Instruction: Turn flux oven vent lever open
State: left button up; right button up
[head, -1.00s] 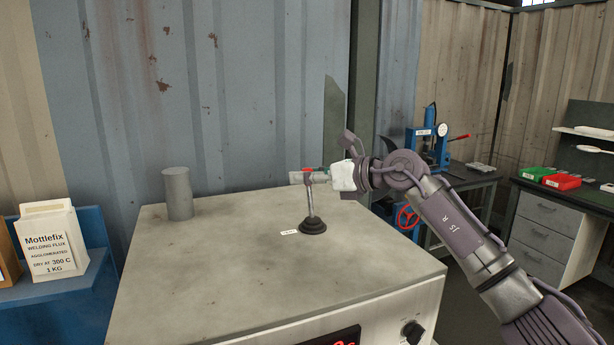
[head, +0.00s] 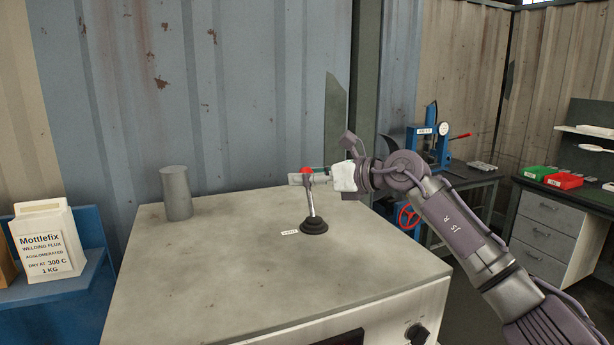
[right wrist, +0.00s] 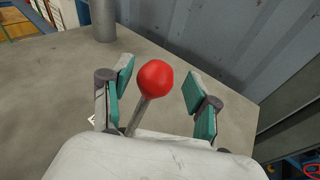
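The vent lever has a red ball knob (head: 306,171) on a thin metal shaft (head: 311,198). It rises from a black round base (head: 314,226) on top of the flux oven (head: 215,245), with its shaft leaning slightly. My right gripper (head: 297,178) is at knob height, reaching in from the right. In the right wrist view its teal-padded fingers (right wrist: 158,78) are spread, with the red knob (right wrist: 155,80) between them. The knob is closer to the left finger, and a gap shows to the right finger. My left gripper is not in view.
A grey vent pipe (head: 176,194) stands at the oven's back left. A small label (head: 289,232) lies beside the lever base. A Mottlefix flux box (head: 45,240) stands on a blue shelf at left. A corrugated wall (head: 250,100) is behind. The oven top's front is clear.

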jog(key=shift+s+r, duration=0.1)
jog(key=shift+s, duration=0.1)
jog(key=shift+s+d+r, duration=0.15)
jog(key=shift+s+d, duration=0.05)
jog(key=v, duration=1.1)
jog(key=shift+d, duration=0.2)
